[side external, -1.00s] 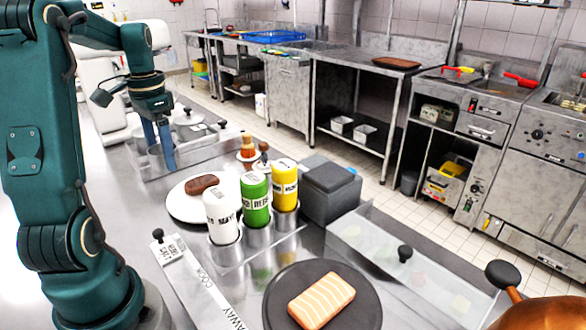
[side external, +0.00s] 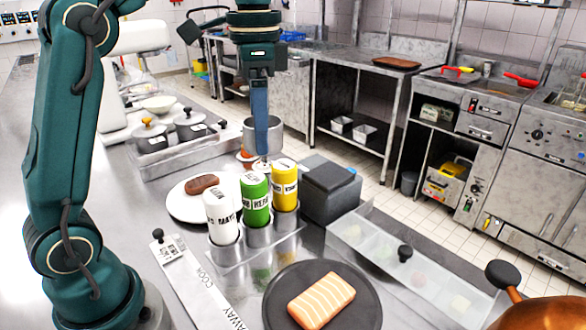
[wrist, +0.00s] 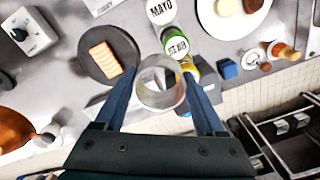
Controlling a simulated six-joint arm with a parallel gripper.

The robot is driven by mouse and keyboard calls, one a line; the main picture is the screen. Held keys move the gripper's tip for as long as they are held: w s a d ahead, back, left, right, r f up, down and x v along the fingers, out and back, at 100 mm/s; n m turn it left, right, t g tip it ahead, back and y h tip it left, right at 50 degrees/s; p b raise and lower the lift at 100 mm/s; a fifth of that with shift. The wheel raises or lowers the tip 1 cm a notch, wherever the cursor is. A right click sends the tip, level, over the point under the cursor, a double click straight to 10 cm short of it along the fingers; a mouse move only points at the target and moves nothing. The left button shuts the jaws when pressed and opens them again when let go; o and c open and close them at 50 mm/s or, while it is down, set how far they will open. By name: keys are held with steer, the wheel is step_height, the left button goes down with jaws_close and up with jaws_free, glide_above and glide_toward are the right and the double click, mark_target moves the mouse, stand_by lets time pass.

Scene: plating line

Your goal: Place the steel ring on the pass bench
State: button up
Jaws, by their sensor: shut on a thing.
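A steel ring (side external: 275,138) is held in my gripper (side external: 261,148), above the bench behind the squeeze bottles. The nearer finger covers part of the ring in the side view. In the wrist view the ring (wrist: 160,103) sits between the two fingers of my gripper (wrist: 158,82), with its open top facing the camera. The steel bench (side external: 150,290), which I take to be the pass bench, runs beneath; no label confirms this.
White, green and yellow bottles (side external: 255,188) stand in a holder just before the ring. A plate with brown meat (side external: 202,184), a dark box (side external: 330,190) and a salmon piece (side external: 321,300) on a dark round plate are nearby.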

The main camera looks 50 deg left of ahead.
steer(key=s+d+f+m, duration=0.3)
steer(key=s+d+f, duration=0.2)
steer(key=d+f, duration=0.1)
steer(key=s+d+f+m, duration=0.3)
steer(key=s+d+f, duration=0.2)
steer(key=d+f, duration=0.1)
steer(key=s+d+f+m, duration=0.3)
steer(key=s+d+f, duration=0.2)
steer(key=d+f, duration=0.1)
steer(key=shift+s+d+f, duration=0.15)
steer(key=shift+s+d, duration=0.05)
steer(key=shift+d, duration=0.3)
steer(key=shift+f, duration=1.95)
steer(key=shift+f, duration=0.15)
steer(key=o, duration=1.1)
steer(key=shift+c, duration=0.2)
